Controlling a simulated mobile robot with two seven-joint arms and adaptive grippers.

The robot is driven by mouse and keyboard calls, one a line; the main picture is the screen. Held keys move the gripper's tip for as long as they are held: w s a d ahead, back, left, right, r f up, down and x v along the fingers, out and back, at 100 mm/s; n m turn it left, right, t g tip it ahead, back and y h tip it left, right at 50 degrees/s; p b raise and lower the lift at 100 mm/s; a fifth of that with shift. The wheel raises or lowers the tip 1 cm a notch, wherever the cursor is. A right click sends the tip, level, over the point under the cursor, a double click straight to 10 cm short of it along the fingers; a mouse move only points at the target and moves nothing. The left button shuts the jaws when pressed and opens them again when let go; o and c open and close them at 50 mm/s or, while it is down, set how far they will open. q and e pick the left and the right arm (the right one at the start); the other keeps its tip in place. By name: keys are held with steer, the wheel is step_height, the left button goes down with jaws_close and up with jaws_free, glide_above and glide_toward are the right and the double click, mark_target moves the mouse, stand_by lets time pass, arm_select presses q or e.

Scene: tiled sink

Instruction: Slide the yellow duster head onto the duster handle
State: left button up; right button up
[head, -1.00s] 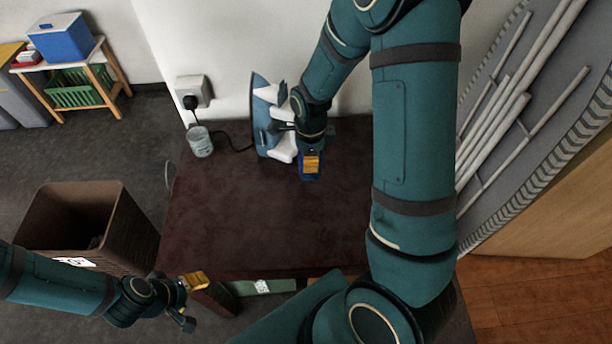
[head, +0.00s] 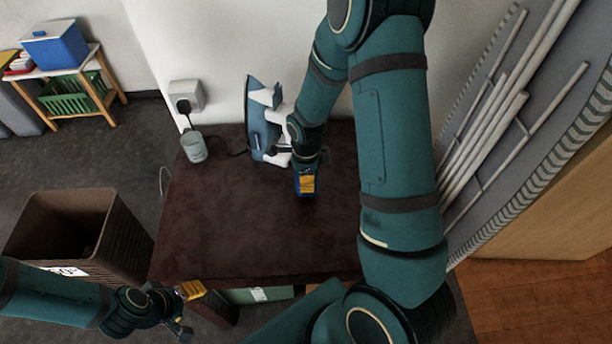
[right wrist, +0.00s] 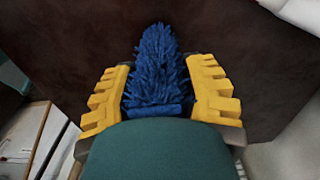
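My right gripper (head: 306,184) is over the dark red-brown table, just in front of the iron. In the right wrist view its yellow fingers (right wrist: 158,100) flank a fluffy blue duster head (right wrist: 156,62). It looks shut on this blue head, and a little blue also shows beside the finger in the head view. No yellow duster head shows in either view, and I cannot make out a duster handle. My left gripper (head: 188,309) is at the table's front left corner, its fingers apart and nothing visible between them.
The table (head: 240,235) is mostly bare. A brown bin (head: 75,235) is left of the table.

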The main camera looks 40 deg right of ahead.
steer(key=shift+r, duration=0.1)
